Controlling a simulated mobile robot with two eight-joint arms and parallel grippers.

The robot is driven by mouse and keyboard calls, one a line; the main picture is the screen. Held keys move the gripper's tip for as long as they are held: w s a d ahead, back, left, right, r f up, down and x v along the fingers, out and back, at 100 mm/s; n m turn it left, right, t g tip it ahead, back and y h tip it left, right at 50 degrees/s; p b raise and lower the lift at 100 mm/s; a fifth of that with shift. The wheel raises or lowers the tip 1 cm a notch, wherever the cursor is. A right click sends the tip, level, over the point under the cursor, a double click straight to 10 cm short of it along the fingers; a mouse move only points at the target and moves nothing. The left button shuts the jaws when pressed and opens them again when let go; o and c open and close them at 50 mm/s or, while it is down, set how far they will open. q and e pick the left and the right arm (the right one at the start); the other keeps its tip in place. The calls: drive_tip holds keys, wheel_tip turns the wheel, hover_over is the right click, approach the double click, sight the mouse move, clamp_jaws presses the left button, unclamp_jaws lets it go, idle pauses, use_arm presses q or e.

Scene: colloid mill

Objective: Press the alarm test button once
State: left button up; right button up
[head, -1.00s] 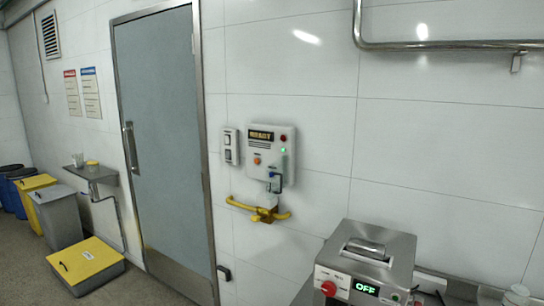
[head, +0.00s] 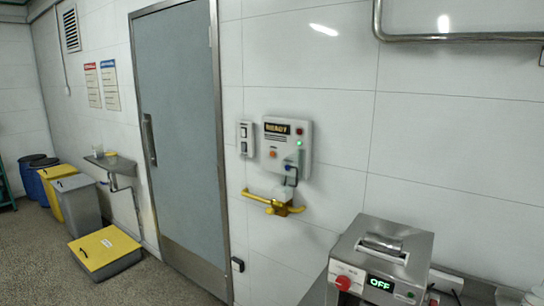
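A light grey wall panel (head: 286,160) hangs on the white tiled wall right of the door. It has a dark display (head: 276,128) with yellow text too small to read surely. An orange button (head: 273,153) sits below the display. A red round part (head: 299,131) and a lit green lamp (head: 299,143) sit at its right side. Labels are too small to read, so I cannot tell for sure which part is the alarm test button. Neither of my grippers is in view.
A steel machine (head: 347,250) with a red knob and an "OFF" display stands at lower right. A grey door (head: 178,130), small sink (head: 112,163) and yellow-lidded box (head: 105,249) are left. Floor before the door is free.

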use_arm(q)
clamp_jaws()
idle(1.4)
